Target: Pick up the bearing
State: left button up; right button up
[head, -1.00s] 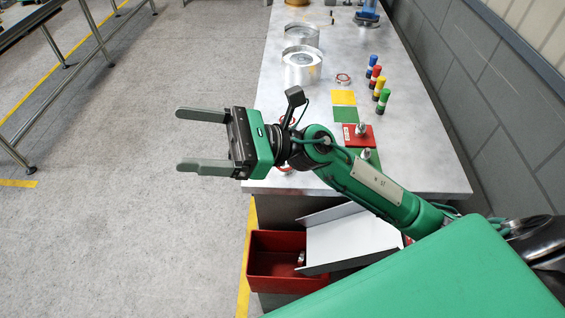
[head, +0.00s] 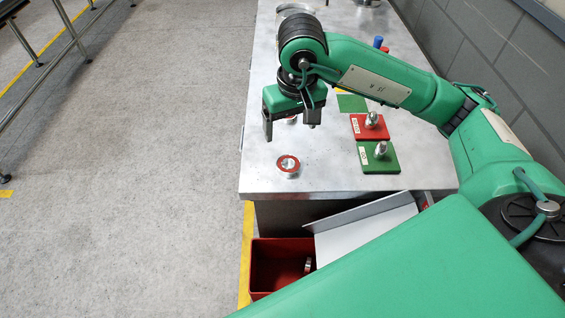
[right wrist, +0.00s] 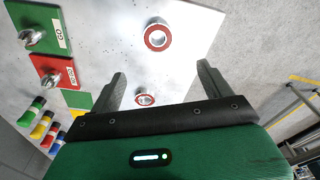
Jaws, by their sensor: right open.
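Two bearings, silver with a red ring, lie on the metal table. One bearing (head: 288,164) is near the table's front left edge; in the right wrist view it is the upper bearing (right wrist: 157,37). The other bearing (right wrist: 145,99) shows in the right wrist view between the bases of my right fingers; in the head view it is mostly hidden by the gripper. My right gripper (head: 290,131) is open and empty above the table, pointing down; its fingers also show in the right wrist view (right wrist: 162,70). My left gripper is out of view.
A green GO plate (head: 378,160) and a red plate (head: 368,127), each with a metal part on it, lie right of the gripper. A white chute (head: 365,228) and a red bin (head: 272,262) stand below the table's front edge. Coloured cylinders (right wrist: 45,125) stand beyond the plates.

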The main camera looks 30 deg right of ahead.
jog(key=p, duration=0.2)
send_near(288, 167)
jog(key=shift+w+f, duration=0.1)
jog(key=shift+f, duration=1.25)
notch_tip(288, 167, down, 3)
jog(key=shift+w+p, duration=0.15)
jog(key=shift+p, duration=0.65)
jog(key=shift+w+f, duration=0.1)
jog(key=shift+f, duration=0.35)
jog(key=c, duration=1.2)
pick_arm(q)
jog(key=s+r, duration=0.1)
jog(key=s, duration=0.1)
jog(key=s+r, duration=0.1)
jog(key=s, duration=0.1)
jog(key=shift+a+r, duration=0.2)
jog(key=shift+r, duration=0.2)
pick_arm(e)
jog(key=shift+r, duration=0.1)
